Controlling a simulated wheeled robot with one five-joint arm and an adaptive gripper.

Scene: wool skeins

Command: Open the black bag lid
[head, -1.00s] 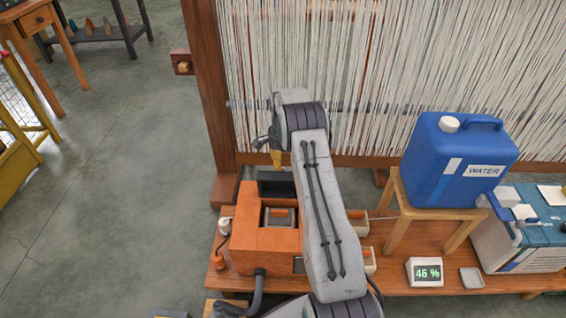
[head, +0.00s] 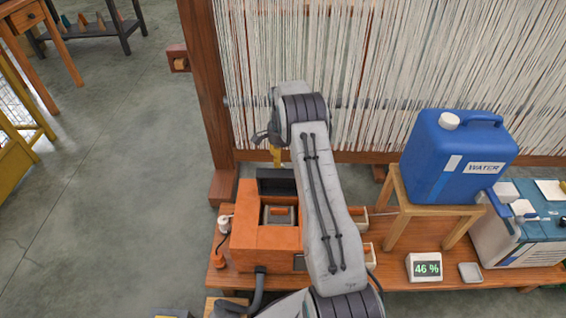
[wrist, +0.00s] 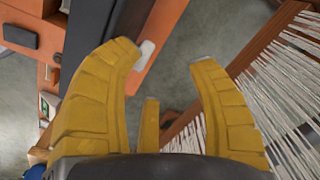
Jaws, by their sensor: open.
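A black panel (head: 277,183) stands at the far side of an orange box-shaped unit (head: 264,240); I take it for the black lid, but a bag is not clearly seen. In the wrist view a dark panel (wrist: 92,38) with an orange edge lies beyond the left finger. My gripper (wrist: 167,58) is open, its yellow fingers apart with nothing held between them. In the head view my gripper (head: 276,157) hangs just above and behind the black panel, apparently not touching it. My arm hides part of the orange unit's right side.
A loom with white threads (head: 330,60) rises close behind my gripper. A blue water can (head: 450,165) stands on a wooden stool (head: 396,222) to the right. A 46 % display (head: 425,268) sits on the wooden platform (head: 440,240).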

